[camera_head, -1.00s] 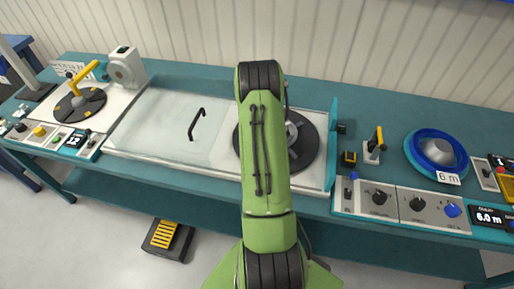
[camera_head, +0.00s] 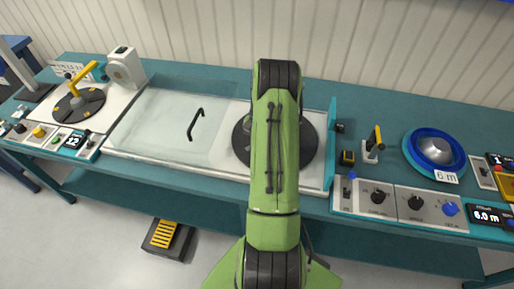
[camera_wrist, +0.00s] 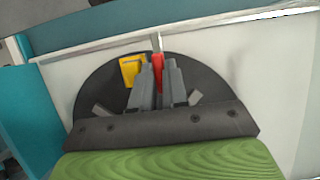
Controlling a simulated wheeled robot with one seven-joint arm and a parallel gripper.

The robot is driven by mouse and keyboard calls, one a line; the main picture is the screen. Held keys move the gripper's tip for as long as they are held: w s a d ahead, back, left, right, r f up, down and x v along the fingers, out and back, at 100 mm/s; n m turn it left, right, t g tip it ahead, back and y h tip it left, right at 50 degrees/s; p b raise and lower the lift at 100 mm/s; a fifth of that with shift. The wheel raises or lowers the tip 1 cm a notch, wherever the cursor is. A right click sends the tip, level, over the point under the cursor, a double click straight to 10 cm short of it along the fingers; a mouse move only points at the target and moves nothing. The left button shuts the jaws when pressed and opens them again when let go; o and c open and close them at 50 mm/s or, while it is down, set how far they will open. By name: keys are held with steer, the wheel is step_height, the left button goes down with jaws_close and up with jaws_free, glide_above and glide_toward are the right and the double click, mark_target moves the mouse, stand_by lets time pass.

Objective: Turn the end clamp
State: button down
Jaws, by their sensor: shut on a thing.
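A black disc (camera_head: 309,146) lies at the right end of the white tray in the head view, its middle covered by my arm. In the wrist view the disc (camera_wrist: 100,88) carries a yellow block (camera_wrist: 131,68) and a narrow red part (camera_wrist: 158,62). The red part may be the end clamp; I cannot tell for sure. My gripper (camera_wrist: 158,75) is shut on the red part, one grey finger on each side. The yellow block is just left of the fingers. In the head view my gripper is hidden behind my arm.
A clear cover with a black handle (camera_head: 196,124) lies left of the disc. A teal upright plate (camera_head: 332,143) stands close on its right. Further right are a small yellow-handled lever (camera_head: 374,143), a blue reel (camera_head: 411,151) and a knob panel (camera_head: 397,203). A yellow-armed reel (camera_head: 80,105) stands far left.

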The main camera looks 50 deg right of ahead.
steer(key=c, duration=1.1)
jaws_free()
steer(key=shift+c, duration=0.2)
steer(key=p+v, duration=0.2)
steer(key=v, duration=1.3)
steer(key=shift+d+r, duration=0.25)
steer(key=shift+r, duration=0.05)
steer(key=shift+w, duration=0.15)
